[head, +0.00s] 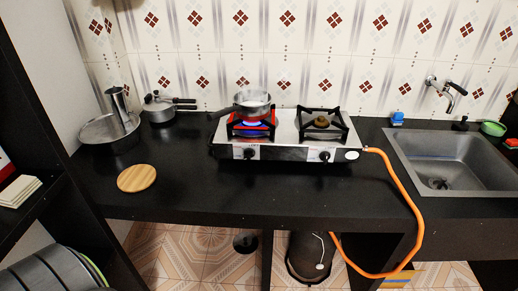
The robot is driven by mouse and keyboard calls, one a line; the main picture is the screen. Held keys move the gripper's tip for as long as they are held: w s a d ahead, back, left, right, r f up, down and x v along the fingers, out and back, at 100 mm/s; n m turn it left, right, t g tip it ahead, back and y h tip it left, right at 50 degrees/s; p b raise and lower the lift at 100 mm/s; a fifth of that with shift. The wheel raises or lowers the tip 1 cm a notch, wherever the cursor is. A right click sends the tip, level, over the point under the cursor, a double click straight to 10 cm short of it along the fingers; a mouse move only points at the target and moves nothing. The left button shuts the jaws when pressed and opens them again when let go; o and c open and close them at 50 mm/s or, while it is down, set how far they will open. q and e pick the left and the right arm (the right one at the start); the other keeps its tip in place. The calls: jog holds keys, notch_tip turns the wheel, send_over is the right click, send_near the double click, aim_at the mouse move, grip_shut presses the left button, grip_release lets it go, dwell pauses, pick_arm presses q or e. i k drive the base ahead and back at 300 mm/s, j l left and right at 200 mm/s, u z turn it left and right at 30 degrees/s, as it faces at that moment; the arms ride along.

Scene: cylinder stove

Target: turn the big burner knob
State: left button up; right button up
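A two-burner stove (285,129) with a steel top stands on the black counter. Its front panel carries a left knob (248,153) and a right knob (325,156), both dark. The left burner shows a blue flame (250,126) with a red glow around it, under a small metal pan (252,103). The right burner (321,122) is bare and shows no flame. I cannot tell from this view which burner is the big one. Neither of my grippers is in view.
A round wooden board (136,178), a pot (159,107) and a large steel pan (108,132) are on the left counter. An orange hose (419,215) runs from the stove's right side to below. A sink (456,160) is at right. The counter before the stove is clear.

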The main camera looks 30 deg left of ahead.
aim_at(250, 152)
jog(key=k+l+u, duration=0.1)
jog(key=u, duration=0.4)
jog(key=k+u, duration=0.1)
jog(key=u, duration=0.35)
